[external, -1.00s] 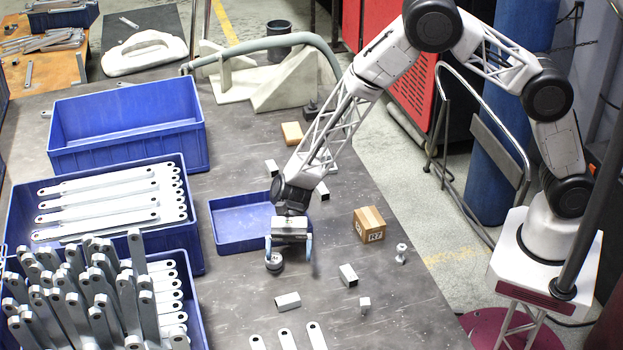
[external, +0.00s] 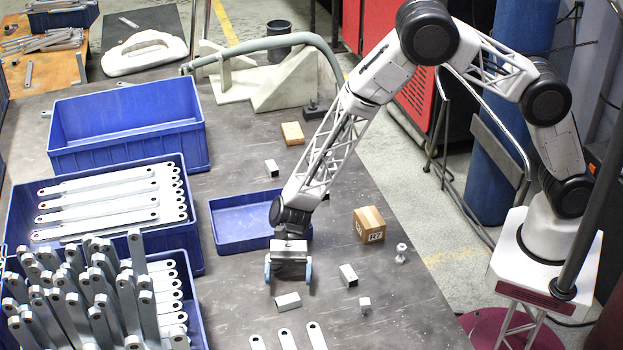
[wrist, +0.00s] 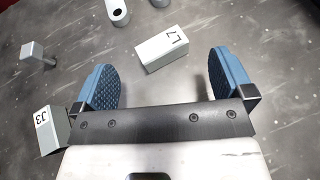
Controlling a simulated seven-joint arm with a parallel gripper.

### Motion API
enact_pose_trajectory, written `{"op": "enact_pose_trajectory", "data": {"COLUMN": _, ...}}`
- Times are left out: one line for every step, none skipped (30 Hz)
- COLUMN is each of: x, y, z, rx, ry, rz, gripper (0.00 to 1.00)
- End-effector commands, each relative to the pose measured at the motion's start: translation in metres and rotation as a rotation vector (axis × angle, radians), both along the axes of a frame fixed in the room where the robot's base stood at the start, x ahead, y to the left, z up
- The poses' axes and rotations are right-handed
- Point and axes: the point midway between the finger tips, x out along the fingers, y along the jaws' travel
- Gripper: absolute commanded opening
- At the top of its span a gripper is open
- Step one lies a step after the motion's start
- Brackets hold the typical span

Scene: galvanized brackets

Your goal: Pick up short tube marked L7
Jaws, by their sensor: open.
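The short tube marked L7 (wrist: 166,50) is a light grey rectangular block lying on the dark table, label facing up in the wrist view. In the external view this tube (external: 288,300) lies just in front of my gripper (external: 288,275). My gripper is open, its two blue ridged fingers spread apart. In the wrist view the tube lies ahead of my gripper (wrist: 163,82), roughly centred across the gap but beyond the fingers and apart from them. Nothing is between the fingers.
A tube marked J3 (wrist: 49,131) stands beside my left finger in the wrist view. A small grey block (external: 365,304), a metal spool-like part (external: 401,253) and a cardboard box (external: 369,225) lie to the right. Flat brackets (external: 287,339) lie at the front; a shallow blue tray (external: 228,247) is behind.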

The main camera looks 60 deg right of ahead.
Motion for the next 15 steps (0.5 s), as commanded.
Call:
{"op": "enact_pose_trajectory", "data": {"x": 0.0, "y": 0.0, "z": 0.0, "rx": 0.0, "ry": 0.0, "rz": 0.0, "gripper": 0.99}}
{"op": "enact_pose_trajectory", "data": {"x": 0.0, "y": 0.0, "z": 0.0, "rx": 0.0, "ry": 0.0, "rz": 0.0, "gripper": 0.99}}
{"op": "enact_pose_trajectory", "data": {"x": 0.0, "y": 0.0, "z": 0.0, "rx": 0.0, "ry": 0.0, "rz": 0.0, "gripper": 0.99}}
{"op": "enact_pose_trajectory", "data": {"x": 0.0, "y": 0.0, "z": 0.0, "rx": 0.0, "ry": 0.0, "rz": 0.0, "gripper": 0.99}}
{"op": "enact_pose_trajectory", "data": {"x": 0.0, "y": 0.0, "z": 0.0, "rx": 0.0, "ry": 0.0, "rz": 0.0, "gripper": 0.99}}
{"op": "enact_pose_trajectory", "data": {"x": 0.0, "y": 0.0, "z": 0.0, "rx": 0.0, "ry": 0.0, "rz": 0.0, "gripper": 0.99}}
{"op": "enact_pose_trajectory", "data": {"x": 0.0, "y": 0.0, "z": 0.0, "rx": 0.0, "ry": 0.0, "rz": 0.0, "gripper": 0.99}}
{"op": "enact_pose_trajectory", "data": {"x": 0.0, "y": 0.0, "z": 0.0, "rx": 0.0, "ry": 0.0, "rz": 0.0, "gripper": 0.99}}
{"op": "enact_pose_trajectory", "data": {"x": 0.0, "y": 0.001, "z": -0.001, "rx": 0.0, "ry": 0.0, "rz": 0.0, "gripper": 0.99}}
{"op": "enact_pose_trajectory", "data": {"x": -0.001, "y": 0.002, "z": -0.001, "rx": 0.0, "ry": 0.0, "rz": 0.0, "gripper": 0.99}}
{"op": "enact_pose_trajectory", "data": {"x": -0.001, "y": 0.003, "z": -0.002, "rx": 0.0, "ry": 0.0, "rz": 0.0, "gripper": 0.99}}
{"op": "enact_pose_trajectory", "data": {"x": -0.003, "y": 0.005, "z": -0.003, "rx": 0.0, "ry": 0.0, "rz": 0.001, "gripper": 0.99}}
{"op": "enact_pose_trajectory", "data": {"x": -0.004, "y": 0.006, "z": -0.004, "rx": 0.0, "ry": 0.0, "rz": 0.001, "gripper": 0.99}}
{"op": "enact_pose_trajectory", "data": {"x": -0.005, "y": 0.008, "z": -0.005, "rx": 0.0, "ry": 0.0, "rz": 0.001, "gripper": 0.99}}
{"op": "enact_pose_trajectory", "data": {"x": -0.007, "y": 0.012, "z": -0.007, "rx": 0.0, "ry": 0.0, "rz": 0.001, "gripper": 0.99}}
